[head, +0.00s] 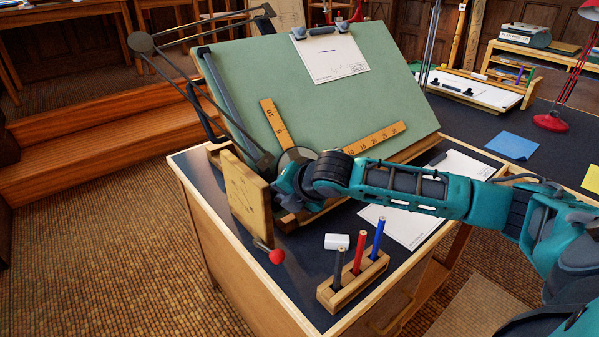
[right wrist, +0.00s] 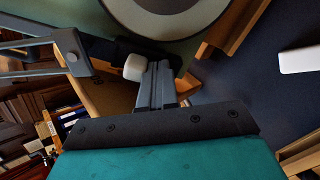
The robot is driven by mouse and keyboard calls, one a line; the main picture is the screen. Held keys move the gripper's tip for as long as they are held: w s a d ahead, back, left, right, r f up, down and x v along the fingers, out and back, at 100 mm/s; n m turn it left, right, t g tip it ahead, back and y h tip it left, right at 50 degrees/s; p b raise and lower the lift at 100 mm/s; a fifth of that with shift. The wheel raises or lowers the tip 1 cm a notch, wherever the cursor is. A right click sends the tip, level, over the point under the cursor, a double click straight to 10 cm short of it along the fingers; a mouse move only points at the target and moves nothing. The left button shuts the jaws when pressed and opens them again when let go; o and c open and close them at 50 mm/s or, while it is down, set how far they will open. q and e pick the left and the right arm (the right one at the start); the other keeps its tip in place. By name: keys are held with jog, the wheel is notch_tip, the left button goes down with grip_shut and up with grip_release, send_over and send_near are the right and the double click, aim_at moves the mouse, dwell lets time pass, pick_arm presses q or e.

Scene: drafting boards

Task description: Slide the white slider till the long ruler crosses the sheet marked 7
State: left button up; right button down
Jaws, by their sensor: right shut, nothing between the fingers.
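The white slider (right wrist: 134,67) shows in the right wrist view as a small rounded block on a dark strip below the board. My arm hides it in the head view. My right gripper (right wrist: 160,68) is shut and empty, its fingertips close beside the slider; I cannot tell whether they touch. The long ruler (head: 372,139), wooden with numbers, slopes up to the right across the lower green board (head: 310,95) from a round head (head: 298,154), partly behind my arm. A white sheet (head: 330,57) is clipped at the board's top; I cannot read a 7 on it. My left gripper is out of view.
A shorter ruler (head: 272,123) rises from the same head. A wooden panel (head: 246,190) and red knob (head: 277,257) stand at the desk's left. Another sheet (head: 403,228) lies under my arm.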

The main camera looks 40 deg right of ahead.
aim_at(271, 182)
jog(key=shift+f, duration=0.1)
jog(key=shift+w+r+p, duration=0.4)
jog(key=shift+r+p, duration=0.25)
jog(key=shift+w+a+r+p, duration=0.1)
jog(key=shift+w+r+p, duration=0.5)
jog(key=shift+p, duration=0.1)
jog(key=shift+w+r+p, duration=0.3)
jog(key=shift+w+p, duration=0.05)
jog(key=shift+p, duration=0.05)
jog(key=shift+w+a+r+p, duration=0.15)
jog(key=shift+w+r+p, duration=1.25)
jog(key=shift+p, duration=0.1)
jog(key=shift+w+r, duration=0.1)
jog(key=shift+w, duration=0.1)
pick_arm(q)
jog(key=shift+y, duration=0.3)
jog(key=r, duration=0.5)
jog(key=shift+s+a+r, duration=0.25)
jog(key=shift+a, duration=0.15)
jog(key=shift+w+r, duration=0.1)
